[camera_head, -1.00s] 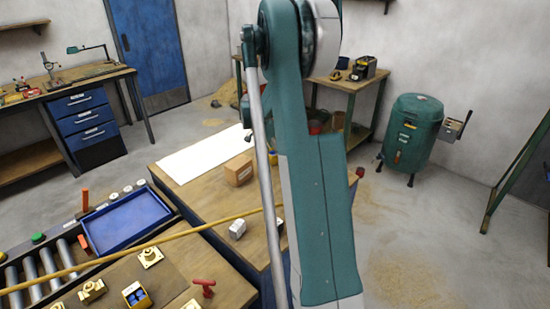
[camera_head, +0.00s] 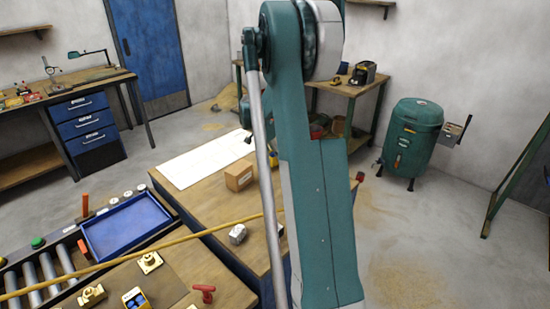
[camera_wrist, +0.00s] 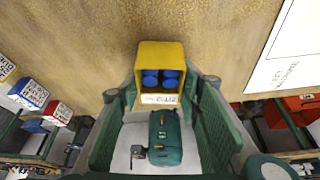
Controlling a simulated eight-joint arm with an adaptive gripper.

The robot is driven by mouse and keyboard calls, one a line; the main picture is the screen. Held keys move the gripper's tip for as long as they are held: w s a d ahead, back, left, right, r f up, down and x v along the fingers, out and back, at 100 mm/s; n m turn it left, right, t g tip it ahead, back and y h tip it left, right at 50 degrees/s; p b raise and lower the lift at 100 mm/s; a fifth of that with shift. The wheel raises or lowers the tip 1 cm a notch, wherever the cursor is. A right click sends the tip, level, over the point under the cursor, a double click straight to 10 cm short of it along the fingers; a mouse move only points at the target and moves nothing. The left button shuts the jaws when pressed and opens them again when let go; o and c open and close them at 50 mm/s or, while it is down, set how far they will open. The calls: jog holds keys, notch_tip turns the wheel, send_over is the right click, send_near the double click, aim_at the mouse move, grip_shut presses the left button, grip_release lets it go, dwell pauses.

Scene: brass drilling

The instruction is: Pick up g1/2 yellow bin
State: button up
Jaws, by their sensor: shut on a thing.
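The yellow bin (camera_wrist: 160,57) shows in the wrist view with several round blue pieces inside and a white label that appears to read G1/2. My gripper (camera_wrist: 166,92) is shut on it, with a green finger at each side of the bin's labelled end. I cannot tell whether the bin touches the wood surface behind it. Another small yellow bin (camera_head: 136,299) with blue pieces sits on the near bench at the lower left of the head view.
A blue tray (camera_head: 125,225) lies by the rollers. The wooden bench (camera_head: 205,192) bears a white sheet (camera_head: 205,160), a cardboard box (camera_head: 238,177) and a small metal block (camera_head: 237,233). A yellow rod (camera_head: 150,244) crosses the foreground. A green tank (camera_head: 412,135) stands on open floor.

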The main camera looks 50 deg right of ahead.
notch_tip(320, 180, up, 8)
jog(key=p, duration=0.1)
dwell(0.4)
